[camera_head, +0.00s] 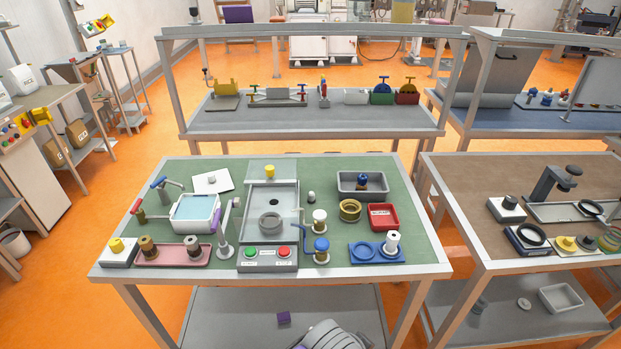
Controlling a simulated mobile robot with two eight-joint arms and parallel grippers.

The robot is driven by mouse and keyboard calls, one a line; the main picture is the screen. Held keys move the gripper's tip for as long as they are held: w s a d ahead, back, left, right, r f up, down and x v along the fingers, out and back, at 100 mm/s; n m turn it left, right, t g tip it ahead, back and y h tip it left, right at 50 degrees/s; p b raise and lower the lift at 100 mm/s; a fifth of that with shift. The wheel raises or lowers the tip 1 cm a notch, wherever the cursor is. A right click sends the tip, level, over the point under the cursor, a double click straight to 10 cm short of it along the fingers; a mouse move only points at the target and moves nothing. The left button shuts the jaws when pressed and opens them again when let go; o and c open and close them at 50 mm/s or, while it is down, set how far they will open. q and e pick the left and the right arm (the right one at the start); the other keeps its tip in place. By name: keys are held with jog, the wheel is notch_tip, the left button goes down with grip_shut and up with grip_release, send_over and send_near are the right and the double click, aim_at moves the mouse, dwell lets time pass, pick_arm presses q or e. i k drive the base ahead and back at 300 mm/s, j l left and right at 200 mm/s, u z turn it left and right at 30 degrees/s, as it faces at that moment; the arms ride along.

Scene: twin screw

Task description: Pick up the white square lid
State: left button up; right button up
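The white square lid (212,182) lies near the back left of the green-topped table (330,175), turned at an angle, with a small knob in its middle. It is behind a white square container (195,213) with a light blue inside, and apart from it. A blue-handled tap-like fitting (160,183) stands just left of the lid. Neither of my grippers is in view.
A grey fixture (285,197) with a ring stands right of the lid. A pink tray (172,256) with brown spools, a red box (383,216) and a grey bin (362,185) share the table. Bare green surface lies behind the lid.

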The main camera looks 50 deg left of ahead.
aim_at(219, 181)
jog(key=u, duration=2.4)
jog(key=i+j, duration=0.2)
jog(key=i+j+z, duration=0.1)
jog(key=j, duration=0.2)
jog(key=i, duration=0.05)
